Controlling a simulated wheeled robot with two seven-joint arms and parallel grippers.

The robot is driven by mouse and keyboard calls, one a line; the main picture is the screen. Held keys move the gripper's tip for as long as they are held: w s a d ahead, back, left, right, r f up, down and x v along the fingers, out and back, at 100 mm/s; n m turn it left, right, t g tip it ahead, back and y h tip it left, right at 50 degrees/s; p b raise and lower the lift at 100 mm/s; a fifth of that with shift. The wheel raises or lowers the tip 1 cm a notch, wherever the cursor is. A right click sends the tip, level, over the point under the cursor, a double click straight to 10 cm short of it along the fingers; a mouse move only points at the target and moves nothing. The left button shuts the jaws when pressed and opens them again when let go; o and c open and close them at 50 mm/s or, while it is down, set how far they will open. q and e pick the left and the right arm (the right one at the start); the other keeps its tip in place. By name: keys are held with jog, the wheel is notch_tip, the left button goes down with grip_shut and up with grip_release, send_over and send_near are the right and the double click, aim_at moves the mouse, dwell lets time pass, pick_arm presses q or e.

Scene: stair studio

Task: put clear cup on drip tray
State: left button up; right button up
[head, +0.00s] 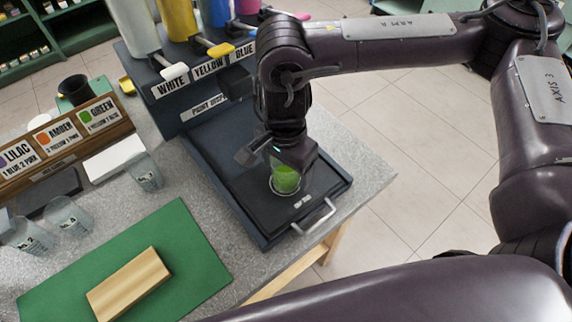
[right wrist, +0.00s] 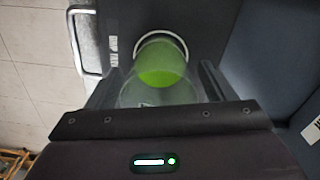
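The clear cup (head: 285,179) holds green liquid and stands upright at a ring mark on the dark drip tray (head: 325,186). The right wrist view looks down on the cup (right wrist: 160,72) inside the pale ring. My right gripper (head: 277,163) is directly over the cup, fingers pointing down. In the right wrist view its fingers (right wrist: 158,82) lie on either side of the cup, with a narrow gap seeming to show on both sides. It looks open around the cup; contact at the fingertips is hard to see. My left gripper is not in view.
A paint dispenser (head: 170,88) with colour levers stands behind the tray. Several empty clear cups (head: 68,217) are on the left. A green mat (head: 195,250) with a wooden block (head: 128,284) lies in front. The tray has a metal handle (head: 315,218) near the table edge.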

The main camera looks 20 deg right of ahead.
jog(key=shift+r, duration=0.4)
notch_tip(320, 180, up, 12)
jog(key=shift+f+p, duration=0.2)
jog(key=shift+p, duration=0.25)
